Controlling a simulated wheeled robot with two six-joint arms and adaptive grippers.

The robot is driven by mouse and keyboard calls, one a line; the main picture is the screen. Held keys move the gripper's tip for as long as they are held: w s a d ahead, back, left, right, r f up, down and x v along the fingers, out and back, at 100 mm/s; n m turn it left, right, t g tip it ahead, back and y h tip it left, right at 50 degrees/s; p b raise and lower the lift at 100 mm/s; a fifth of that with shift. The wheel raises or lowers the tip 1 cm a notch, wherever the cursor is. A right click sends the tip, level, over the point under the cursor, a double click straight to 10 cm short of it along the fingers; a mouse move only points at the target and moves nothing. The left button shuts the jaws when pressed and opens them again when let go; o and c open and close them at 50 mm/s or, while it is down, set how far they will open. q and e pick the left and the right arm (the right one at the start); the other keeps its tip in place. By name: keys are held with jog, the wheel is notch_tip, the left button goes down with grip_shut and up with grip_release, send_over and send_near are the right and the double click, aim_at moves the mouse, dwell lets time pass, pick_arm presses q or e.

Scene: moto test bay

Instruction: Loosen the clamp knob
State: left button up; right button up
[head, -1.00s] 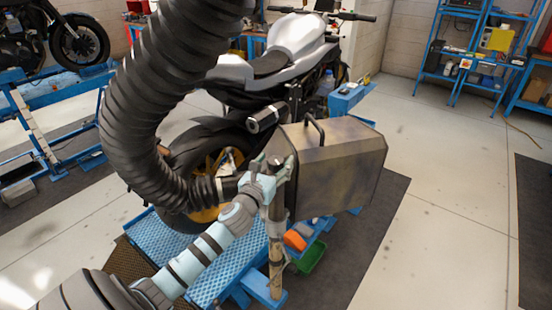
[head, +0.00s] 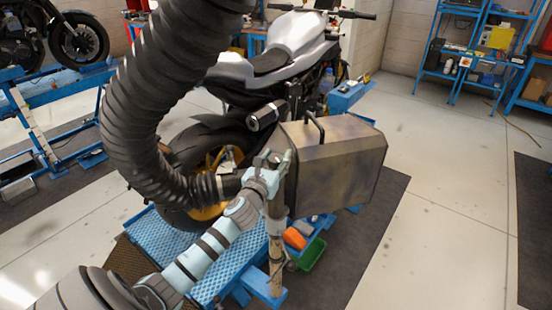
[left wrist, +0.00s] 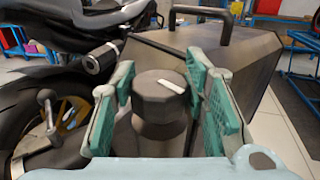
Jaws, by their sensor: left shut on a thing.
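The clamp knob (left wrist: 158,98) is a dark, faceted knob with a white mark on top, seen between the teal finger pads in the left wrist view. My left gripper (head: 272,163) is shut on it, with a finger on each side. In the head view the fingers largely hide the knob. It sits at the top of an upright stand post (head: 276,262), close to the left side of a dark metal box (head: 340,160) with a handle. My right gripper is not in view.
A thick black ribbed hose (head: 135,115) arches close by on the left, its end near my gripper. A silver motorcycle (head: 297,38) stands behind on a blue lift (head: 170,245). A green tray (head: 312,255) lies low beside the post. Open floor extends right.

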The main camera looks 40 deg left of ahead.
pick_arm(q)
jog(key=shift+y, duration=0.3)
jog(key=n+g+y, duration=0.2)
jog(key=n+y, duration=0.1)
jog(key=y, duration=0.1)
jog(key=shift+n+g+y+b, duration=0.3)
jog(key=shift+n+g+b, duration=0.05)
jog(key=shift+n+g, duration=0.05)
jog(key=n+g+y+b, duration=0.2)
jog(key=n+g+y, duration=0.1)
jog(key=g+y, duration=0.1)
jog(key=shift+f+n, duration=0.15)
jog(key=shift+n, duration=0.25)
jog(key=n+g+y+b, duration=0.1)
jog(key=n+g+b, duration=0.1)
jog(key=g+b, duration=0.1)
jog(key=n+g+y+b, duration=0.2)
jog(key=n+g+b, duration=0.1)
jog(key=g+b, duration=0.1)
jog(key=shift+f+g+b, duration=0.1)
jog(key=shift+g+b, duration=0.2)
jog(key=shift+g, duration=0.1)
jog(key=shift+n+g+b, duration=0.6)
jog(key=shift+g+b, duration=0.2)
jog(key=shift+b, duration=0.05)
jog(key=shift+r, duration=0.2)
